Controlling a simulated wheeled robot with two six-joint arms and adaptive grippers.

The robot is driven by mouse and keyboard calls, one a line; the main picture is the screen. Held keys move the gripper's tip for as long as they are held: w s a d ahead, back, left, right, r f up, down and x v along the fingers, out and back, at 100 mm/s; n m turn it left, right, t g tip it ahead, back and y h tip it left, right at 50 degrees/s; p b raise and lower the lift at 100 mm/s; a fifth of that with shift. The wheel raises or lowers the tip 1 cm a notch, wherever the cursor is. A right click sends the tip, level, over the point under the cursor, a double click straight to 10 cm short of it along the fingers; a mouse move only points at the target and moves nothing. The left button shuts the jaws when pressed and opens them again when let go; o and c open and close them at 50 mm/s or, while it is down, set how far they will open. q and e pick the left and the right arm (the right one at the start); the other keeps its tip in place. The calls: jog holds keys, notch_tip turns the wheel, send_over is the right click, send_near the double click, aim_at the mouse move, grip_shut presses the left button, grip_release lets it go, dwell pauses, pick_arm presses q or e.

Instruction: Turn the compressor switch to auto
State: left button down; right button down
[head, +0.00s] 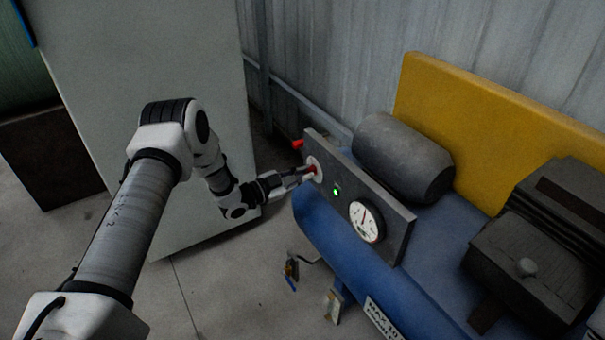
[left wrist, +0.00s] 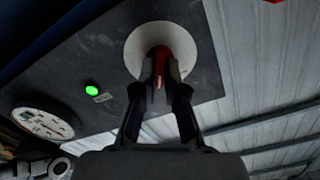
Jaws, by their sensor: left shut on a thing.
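The compressor switch (left wrist: 162,54) is a red knob on a round white plate (left wrist: 196,40) at the left end of the dark panel (head: 340,168). My left gripper (head: 304,175) is at the switch, and its fingers are shut on the red knob, as the left wrist view (left wrist: 161,78) shows. The fingers hide part of the knob, and I cannot read any position marks on the plate. A green lamp (head: 336,191) glows on the panel beside the switch. My right gripper is not in view.
A round gauge (head: 366,221) sits further right on the panel. Behind it are a grey motor (head: 403,157), a yellow guard (head: 490,125) and a dark pump block (head: 540,250) on the blue tank (head: 330,238). A pale cabinet (head: 150,60) stands left. The floor (head: 215,285) in front is mostly clear.

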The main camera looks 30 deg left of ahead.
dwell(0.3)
pick_arm(q)
jog(key=c, duration=1.2)
grip_release()
jog(key=shift+w, duration=0.1)
jog(key=shift+c, duration=0.2)
jog(key=v, duration=1.2)
jog(key=shift+d, duration=0.1)
jog(key=shift+f, duration=0.15)
